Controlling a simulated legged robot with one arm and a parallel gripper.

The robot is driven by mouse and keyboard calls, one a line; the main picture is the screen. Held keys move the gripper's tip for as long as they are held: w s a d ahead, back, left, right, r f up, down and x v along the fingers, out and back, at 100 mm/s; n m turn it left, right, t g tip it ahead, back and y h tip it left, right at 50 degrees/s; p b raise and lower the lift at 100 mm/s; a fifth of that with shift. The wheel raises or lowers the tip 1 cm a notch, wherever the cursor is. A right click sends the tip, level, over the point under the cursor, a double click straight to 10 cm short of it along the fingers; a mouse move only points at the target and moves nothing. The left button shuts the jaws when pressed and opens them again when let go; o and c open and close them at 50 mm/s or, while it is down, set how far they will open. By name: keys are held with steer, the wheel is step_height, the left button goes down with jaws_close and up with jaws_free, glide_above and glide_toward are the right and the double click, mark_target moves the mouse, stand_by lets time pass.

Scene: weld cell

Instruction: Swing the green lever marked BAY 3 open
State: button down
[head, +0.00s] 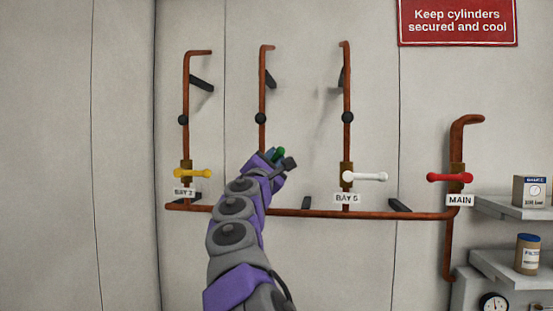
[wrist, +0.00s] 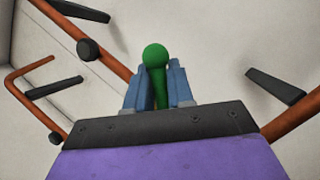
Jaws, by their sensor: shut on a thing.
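The green lever (head: 280,152) shows as a small green tip by my gripper on the middle pipe, and my arm hides the rest of it. In the wrist view the green lever (wrist: 155,56) has a round knob and stands between the two blue fingers. My gripper (wrist: 155,88) is shut on the lever just below the knob. My gripper (head: 275,157) also shows in the head view at the end of my purple and grey arm. The BAY 3 label is not visible; my arm covers that spot.
A yellow lever (head: 192,173) marked BAY 2 is at left. A white lever (head: 365,177) marked BAY 5 and a red lever (head: 450,177) marked MAIN are at right. A copper pipe (head: 310,213) runs along below. Shelves (head: 512,207) with containers stand at far right.

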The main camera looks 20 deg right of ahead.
mark_target(261, 146)
steer(key=n, duration=0.1)
steer(key=n+t+y, duration=0.1)
steer(key=n, duration=0.1)
steer(key=r+n+p, duration=0.1)
steer(key=shift+w+a+r+t+y, duration=0.1)
steer(key=shift+w+a+t+y, duration=0.2)
steer(key=shift+a, duration=0.1)
steer(key=shift+w+a+r+n+t+y+p, duration=0.15)
steer(key=shift+a+n+t+y+p, duration=0.35)
steer(key=shift+n, duration=0.75)
steer(key=shift+w+a+r+n+t+y+p, duration=0.1)
steer(key=shift+w+a+n+y, duration=0.15)
steer(key=shift+n+y, duration=0.7)
steer(key=shift+w+a+r+n+t+y+p, duration=0.1)
steer(key=shift+w+a+n+t+y+p, duration=0.2)
steer(key=shift+n, duration=1.2)
steer(key=shift+s, duration=0.1)
steer(key=c, duration=1.4)
jaws_free()
steer(key=o, duration=0.3)
steer(key=shift+w+f, duration=0.1)
steer(key=shift+w, duration=0.15)
steer(key=shift+s, duration=0.1)
